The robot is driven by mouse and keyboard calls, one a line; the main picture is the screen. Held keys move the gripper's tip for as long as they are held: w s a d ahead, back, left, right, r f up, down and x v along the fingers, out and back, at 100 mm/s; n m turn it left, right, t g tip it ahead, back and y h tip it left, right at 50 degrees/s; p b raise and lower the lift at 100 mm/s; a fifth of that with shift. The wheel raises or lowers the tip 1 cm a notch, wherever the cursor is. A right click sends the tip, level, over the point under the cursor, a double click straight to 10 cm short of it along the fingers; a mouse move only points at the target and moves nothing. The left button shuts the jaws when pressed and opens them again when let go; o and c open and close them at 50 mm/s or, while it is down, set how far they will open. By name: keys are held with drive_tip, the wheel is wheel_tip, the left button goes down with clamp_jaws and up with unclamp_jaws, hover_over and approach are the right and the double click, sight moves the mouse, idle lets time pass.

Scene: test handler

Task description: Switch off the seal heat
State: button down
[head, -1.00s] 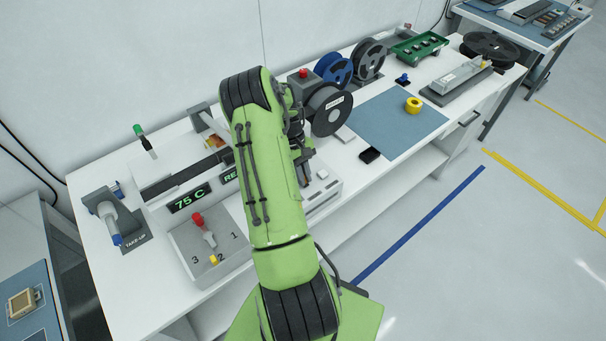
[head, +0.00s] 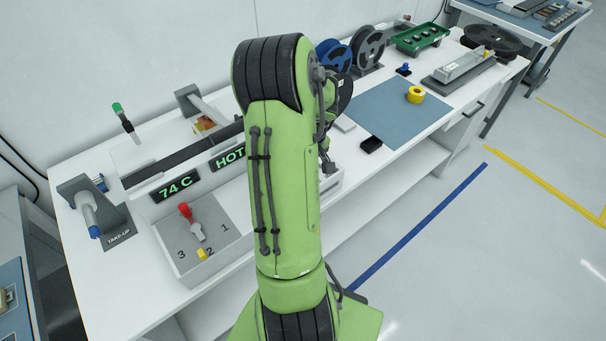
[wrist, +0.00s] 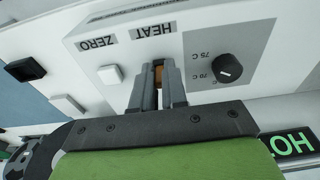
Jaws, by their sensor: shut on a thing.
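The seal heat control sits under the HEAT label (wrist: 153,32) on the light machine panel in the wrist view. A temperature dial (wrist: 229,68) with a black knob is to the right. In the head view my arm hides the gripper and the switch. One display (head: 176,187) reads 74 C; a second display (head: 230,158) shows HOT, partly covered by my arm.
A white button (wrist: 110,75) is close to my fingers, near the ZERO label (wrist: 104,43). A blue mat (head: 395,115) with a yellow roll (head: 415,95) lies to the right.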

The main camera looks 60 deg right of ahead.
drive_tip(key=t+b, duration=0.1)
drive_tip(key=b, duration=0.1)
drive_tip(key=s+f+t+h+b, duration=0.1)
drive_tip(key=b, duration=0.2)
drive_tip(key=shift+a, duration=0.2)
drive_tip(key=b, duration=0.1)
drive_tip(key=t+b, duration=0.1)
drive_tip(key=shift+s+a+r+t+h+b, duration=0.1)
drive_tip(key=shift+s+r+t+h+b, duration=0.05)
drive_tip(key=shift+t+h+b, duration=0.2)
drive_tip(key=shift+r, duration=0.1)
drive_tip(key=c, duration=1.2)
unclamp_jaws()
drive_tip(key=shift+o, duration=0.2)
drive_tip(key=p+v, duration=0.3)
drive_tip(key=v, duration=1.2)
drive_tip(key=shift+a+r, duration=0.2)
drive_tip(key=shift+r, duration=0.15)
